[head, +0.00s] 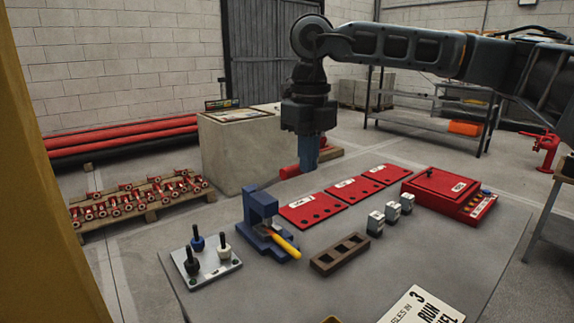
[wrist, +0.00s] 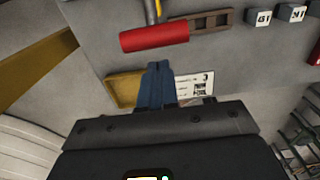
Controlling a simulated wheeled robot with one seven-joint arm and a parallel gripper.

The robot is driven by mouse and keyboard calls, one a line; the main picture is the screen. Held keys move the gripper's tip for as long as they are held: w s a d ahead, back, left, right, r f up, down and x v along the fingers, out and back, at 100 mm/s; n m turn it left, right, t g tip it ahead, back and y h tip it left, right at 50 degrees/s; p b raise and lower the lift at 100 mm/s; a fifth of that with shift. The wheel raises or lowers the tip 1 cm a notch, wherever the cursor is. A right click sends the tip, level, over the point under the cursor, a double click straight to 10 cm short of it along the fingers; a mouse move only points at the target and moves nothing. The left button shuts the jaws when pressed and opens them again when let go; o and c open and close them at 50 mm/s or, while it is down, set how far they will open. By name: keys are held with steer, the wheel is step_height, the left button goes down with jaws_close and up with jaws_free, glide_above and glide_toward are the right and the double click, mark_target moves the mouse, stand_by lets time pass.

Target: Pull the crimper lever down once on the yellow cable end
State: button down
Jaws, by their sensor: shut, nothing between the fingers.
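The blue crimper (head: 262,208) stands on the grey table, left of the middle in the head view. A yellow cable end (head: 286,243) sticks out of its base toward the front right; a bit of yellow also shows at the top of the wrist view (wrist: 152,14). A red cylindrical bar (wrist: 154,37), which looks like the lever's grip, lies just beyond my fingertips in the wrist view; a red end shows left of my fingers in the head view (head: 290,172). My gripper (head: 309,168) is shut and empty, pointing down above the table's back. Contact with the bar cannot be told.
A plate with knobbed tools (head: 206,264) stands left of the crimper. A brown slotted block (head: 340,254), small grey blocks (head: 376,222), red panels (head: 311,208) and a red box (head: 448,193) stand right. A white card (head: 425,307) lies at the front.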

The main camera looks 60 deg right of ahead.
step_height(320, 180, up, 5)
steer(key=shift+r+p, duration=0.2)
steer(key=shift+p, duration=0.8)
steer(key=shift+s, duration=0.1)
